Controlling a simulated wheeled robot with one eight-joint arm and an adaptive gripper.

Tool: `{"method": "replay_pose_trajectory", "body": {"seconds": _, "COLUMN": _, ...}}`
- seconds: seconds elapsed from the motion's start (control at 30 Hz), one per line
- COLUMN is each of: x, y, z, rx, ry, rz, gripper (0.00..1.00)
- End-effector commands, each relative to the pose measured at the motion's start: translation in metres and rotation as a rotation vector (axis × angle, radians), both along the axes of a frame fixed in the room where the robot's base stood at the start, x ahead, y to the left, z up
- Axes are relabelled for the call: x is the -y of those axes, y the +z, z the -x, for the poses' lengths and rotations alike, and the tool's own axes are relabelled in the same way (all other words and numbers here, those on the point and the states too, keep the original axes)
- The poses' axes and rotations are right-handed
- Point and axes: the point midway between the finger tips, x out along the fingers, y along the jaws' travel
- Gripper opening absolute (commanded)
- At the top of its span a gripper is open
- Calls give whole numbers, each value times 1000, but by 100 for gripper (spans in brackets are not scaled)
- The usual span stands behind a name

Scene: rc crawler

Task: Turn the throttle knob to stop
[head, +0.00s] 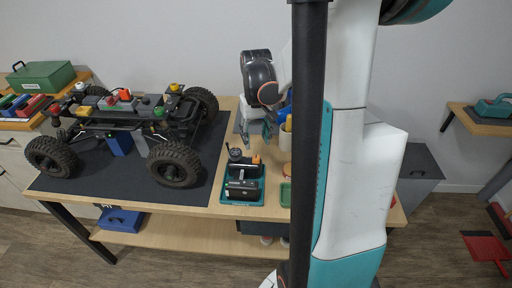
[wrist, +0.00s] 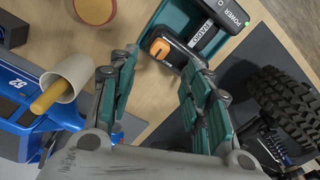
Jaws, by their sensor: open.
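A black control unit (head: 243,183) lies in a teal tray (head: 227,199) on the table, right of the crawler. An orange-topped knob (wrist: 160,47) shows in the wrist view beside the black unit marked POWER (wrist: 212,28). In the head view an orange part (head: 256,160) and a black knob (head: 235,154) stand at the tray's back; I cannot tell for certain which is the throttle knob. My gripper (wrist: 162,66) is open and empty, with the orange knob just beyond its fingertips, between their lines. In the head view my gripper (head: 268,128) is above and behind the tray.
The crawler (head: 130,115) stands on a dark mat (head: 105,190) at left; its wheel (wrist: 285,98) is right in the wrist view. A cup (wrist: 62,88) with a yellow stick and a blue item (wrist: 35,115) are left. A round brown thing (wrist: 94,8) is near the tray.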

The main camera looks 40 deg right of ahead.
Motion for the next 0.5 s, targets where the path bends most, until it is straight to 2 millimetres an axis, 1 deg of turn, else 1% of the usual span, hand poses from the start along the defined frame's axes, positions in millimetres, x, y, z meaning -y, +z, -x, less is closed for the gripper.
{"method": "replay_pose_trajectory", "body": {"seconds": 0.03, "x": 0, "y": 9, "z": 1, "rx": 0, "ry": 0, "rz": 0, "gripper": 45}}
{"method": "replay_pose_trajectory", "body": {"seconds": 0.1, "x": 0, "y": 18, "z": 0, "rx": 0, "ry": 0, "rz": 0, "gripper": 45}}
{"method": "replay_pose_trajectory", "body": {"seconds": 0.2, "x": 0, "y": 29, "z": 0, "rx": 0, "ry": 0, "rz": 0, "gripper": 45}}
{"method": "replay_pose_trajectory", "body": {"seconds": 0.33, "x": 0, "y": 36, "z": 0, "rx": 0, "ry": 0, "rz": 0, "gripper": 45}}
{"method": "replay_pose_trajectory", "body": {"seconds": 0.5, "x": 0, "y": 37, "z": 0, "rx": 0, "ry": 0, "rz": 0, "gripper": 45}}
